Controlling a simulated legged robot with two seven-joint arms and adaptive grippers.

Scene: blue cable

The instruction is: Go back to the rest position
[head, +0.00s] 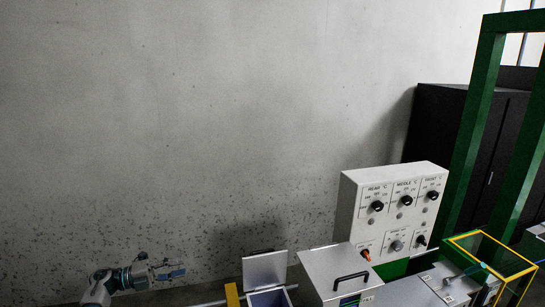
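My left gripper (172,272) is at the lower left, at the end of my white and teal arm, and points to the right. It is held in front of the grey wall, apart from the boxes on its right. Its fingers are small and dark here, so I cannot tell whether they are open or shut. I cannot make out my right gripper or a blue cable.
An open-lidded grey box (266,269) and a closed metal box (339,271) with a black handle stand right of my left gripper. Behind them is a white knob panel (395,208). A yellow-edged clear case (492,262) and green frame (487,80) are at right.

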